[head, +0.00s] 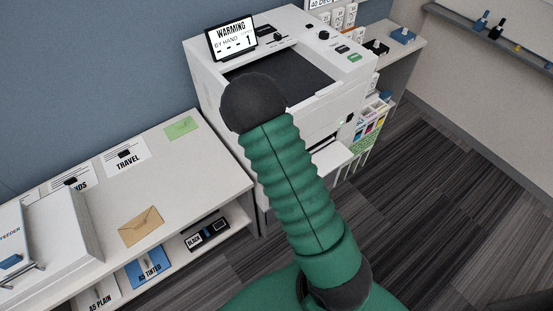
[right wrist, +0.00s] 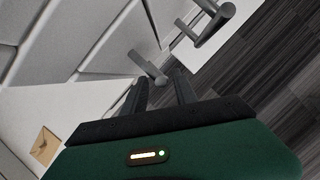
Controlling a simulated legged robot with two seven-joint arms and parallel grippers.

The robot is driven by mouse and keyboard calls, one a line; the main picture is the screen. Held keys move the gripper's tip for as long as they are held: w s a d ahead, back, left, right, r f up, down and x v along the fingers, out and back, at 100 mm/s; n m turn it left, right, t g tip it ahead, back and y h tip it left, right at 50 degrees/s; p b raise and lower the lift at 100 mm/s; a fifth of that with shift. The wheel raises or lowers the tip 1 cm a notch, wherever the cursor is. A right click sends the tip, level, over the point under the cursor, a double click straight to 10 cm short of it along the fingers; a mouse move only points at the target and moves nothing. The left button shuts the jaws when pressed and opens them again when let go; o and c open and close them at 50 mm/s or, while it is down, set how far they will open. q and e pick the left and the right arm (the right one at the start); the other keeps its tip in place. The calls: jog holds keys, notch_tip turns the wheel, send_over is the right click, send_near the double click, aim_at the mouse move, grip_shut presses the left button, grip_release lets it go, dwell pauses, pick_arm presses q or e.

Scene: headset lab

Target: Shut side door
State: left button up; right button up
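The white printer (head: 313,110) stands at the back centre, with a screen reading "WARMING". On its right side, coloured ink slots (head: 371,122) show above a green label; I cannot clearly make out the side door or how far it stands open. My green arm crosses the front of the printer in the head view and hides part of it. A grey handle (right wrist: 147,68) on a pale panel is just beyond the fingertips; contact is unclear. My left gripper is out of view.
A white shelf unit (head: 190,160) at left holds a brown envelope (head: 141,226), cards and a feeder (head: 45,250). A white tray (head: 330,165) juts from the printer's front. A wall ledge (head: 490,35) runs at upper right. Carpet (head: 450,190) at right is clear.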

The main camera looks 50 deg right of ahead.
jog(key=p+v, duration=0.6)
jog(key=v, duration=0.6)
jog(key=shift+a+r, duration=0.2)
jog(key=shift+a, duration=0.1)
jog(key=shift+w+d+f, duration=0.1)
